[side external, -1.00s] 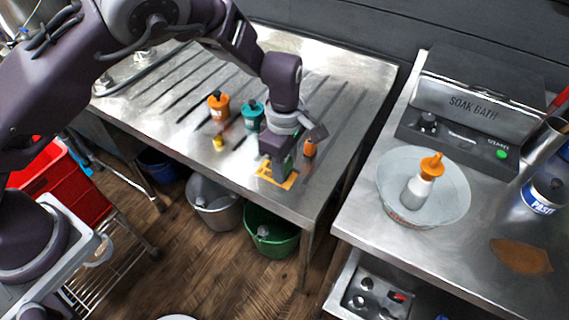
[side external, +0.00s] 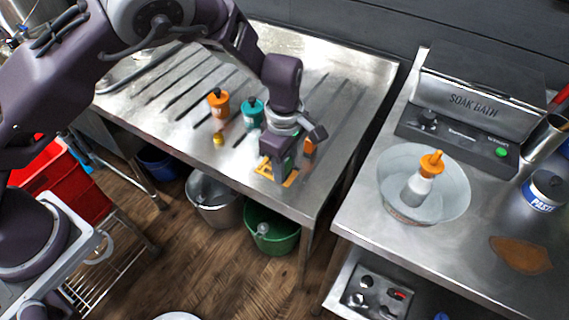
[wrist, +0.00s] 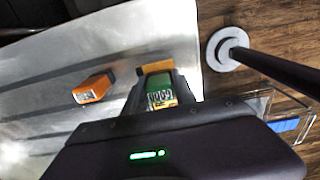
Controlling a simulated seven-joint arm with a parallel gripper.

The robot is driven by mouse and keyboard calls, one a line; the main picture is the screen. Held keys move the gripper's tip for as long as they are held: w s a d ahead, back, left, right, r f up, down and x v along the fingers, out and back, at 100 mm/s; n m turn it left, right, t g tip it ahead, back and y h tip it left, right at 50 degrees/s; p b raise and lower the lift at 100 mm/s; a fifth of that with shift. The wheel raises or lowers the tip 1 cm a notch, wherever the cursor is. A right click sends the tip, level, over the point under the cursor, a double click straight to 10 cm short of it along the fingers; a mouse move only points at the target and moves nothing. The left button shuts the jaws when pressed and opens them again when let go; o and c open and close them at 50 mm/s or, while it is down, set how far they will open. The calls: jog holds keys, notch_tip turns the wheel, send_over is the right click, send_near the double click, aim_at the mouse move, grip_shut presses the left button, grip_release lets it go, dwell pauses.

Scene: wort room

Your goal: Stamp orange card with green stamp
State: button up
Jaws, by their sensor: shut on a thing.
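My gripper (side external: 279,172) points down over the front part of the steel table. In the wrist view its fingers (wrist: 160,94) are shut on the green stamp (wrist: 159,84), a green block with a pale printed label. The orange card (side external: 264,164) lies flat on the table under the gripper, showing on both sides of the fingers.
An orange block (wrist: 93,88) with a white label stands close beside the gripper; it also shows in the side view (side external: 309,148). An orange bottle (side external: 219,105), a teal bottle (side external: 252,113) and a small yellow item (side external: 219,138) stand farther left. The table's front edge is near.

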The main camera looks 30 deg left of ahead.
jog(key=shift+r, duration=0.1)
jog(key=shift+r, duration=3.4)
